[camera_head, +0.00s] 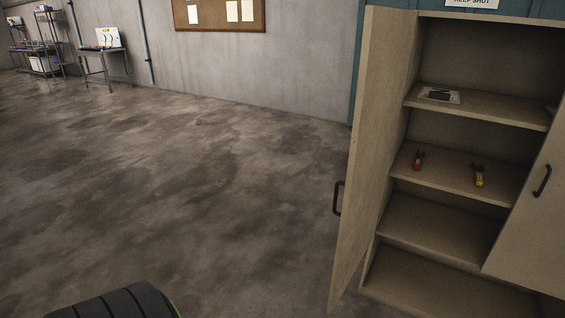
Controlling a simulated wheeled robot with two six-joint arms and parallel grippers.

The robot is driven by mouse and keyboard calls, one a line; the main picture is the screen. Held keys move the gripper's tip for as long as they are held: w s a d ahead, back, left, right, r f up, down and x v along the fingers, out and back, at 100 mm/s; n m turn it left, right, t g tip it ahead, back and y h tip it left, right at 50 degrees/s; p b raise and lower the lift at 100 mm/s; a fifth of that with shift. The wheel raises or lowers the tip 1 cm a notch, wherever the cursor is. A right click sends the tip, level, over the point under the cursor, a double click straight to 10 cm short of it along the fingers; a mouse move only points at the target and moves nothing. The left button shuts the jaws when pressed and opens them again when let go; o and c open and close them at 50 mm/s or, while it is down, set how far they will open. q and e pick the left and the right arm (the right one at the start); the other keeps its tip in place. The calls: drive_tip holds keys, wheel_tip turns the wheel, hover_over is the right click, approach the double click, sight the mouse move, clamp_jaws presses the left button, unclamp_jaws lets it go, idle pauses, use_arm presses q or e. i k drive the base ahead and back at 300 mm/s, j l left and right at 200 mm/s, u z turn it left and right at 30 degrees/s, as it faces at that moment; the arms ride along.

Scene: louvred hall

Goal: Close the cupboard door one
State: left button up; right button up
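A tall beige cupboard (478,106) stands at the right, with its inside showing. Its left door (375,128) is swung wide open toward me and has a dark handle (337,198) on its outer face. Its right door (537,222) also stands open at the right edge, partly cut off, with a dark handle (542,180). I cannot tell which door is door one. Neither of my grippers is in view.
The concrete floor (180,190) left of the cupboard is clear. A small table (104,52) and a rack stand far left by the wall.

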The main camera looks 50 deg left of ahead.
sight(387, 33)
drive_tip(key=k+j, duration=0.1)
drive_tip(key=j, duration=0.4)
drive_tip(key=k+j, duration=0.15)
drive_tip(key=j, duration=0.4)
drive_tip(key=k+j, duration=0.1)
drive_tip(key=j, duration=0.4)
drive_tip(key=k+j+u, duration=0.1)
drive_tip(key=j, duration=0.4)
